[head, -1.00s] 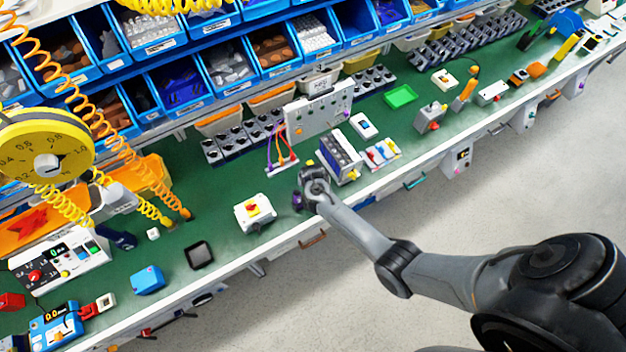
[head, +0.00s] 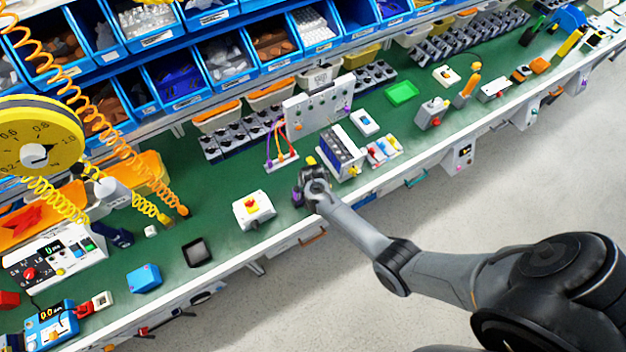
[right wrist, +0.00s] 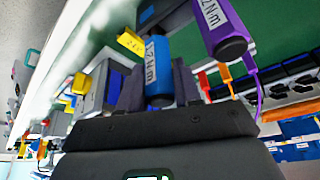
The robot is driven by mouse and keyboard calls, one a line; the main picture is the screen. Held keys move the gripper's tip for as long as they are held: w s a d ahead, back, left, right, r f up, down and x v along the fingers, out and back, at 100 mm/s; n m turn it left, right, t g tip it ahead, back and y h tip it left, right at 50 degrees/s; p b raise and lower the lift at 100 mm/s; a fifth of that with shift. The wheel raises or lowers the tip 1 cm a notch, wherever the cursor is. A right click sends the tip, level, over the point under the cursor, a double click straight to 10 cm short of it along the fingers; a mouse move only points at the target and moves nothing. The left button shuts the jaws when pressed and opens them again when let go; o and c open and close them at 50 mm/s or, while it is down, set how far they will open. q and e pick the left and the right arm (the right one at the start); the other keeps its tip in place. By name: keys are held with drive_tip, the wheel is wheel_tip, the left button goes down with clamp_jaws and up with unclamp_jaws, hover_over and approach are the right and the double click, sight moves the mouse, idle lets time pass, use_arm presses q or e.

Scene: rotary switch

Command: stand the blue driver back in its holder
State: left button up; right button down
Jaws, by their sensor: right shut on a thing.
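The blue driver (right wrist: 158,72), with a white torque label, stands between the two fingers of my right gripper (right wrist: 158,88) in the right wrist view. The gripper is shut on it. A purple driver (right wrist: 222,30) is close beside it, to the right. In the head view my right gripper (head: 309,190) is low over the front of the green bench; the blue driver is hidden there, and a bit of the purple driver (head: 297,196) shows left of the gripper. I cannot make out the holder clearly in either view. My left gripper is not in view.
A yellow tag (right wrist: 131,42) is near the blue driver. A grey module box (head: 342,152) stands just behind and right of the gripper. A white panel (head: 318,105) with coloured cables is behind.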

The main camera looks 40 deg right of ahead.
drive_tip(key=shift+f+b, duration=0.65)
drive_tip(key=shift+f, duration=0.25)
drive_tip(key=c, duration=0.7)
unclamp_jaws()
drive_tip(key=shift+r, duration=0.1)
drive_tip(key=shift+a+r, duration=0.1)
drive_tip(key=shift+r, duration=0.15)
drive_tip(key=p+v, duration=0.2)
drive_tip(key=v, duration=0.8)
drive_tip(key=shift+s, duration=0.15)
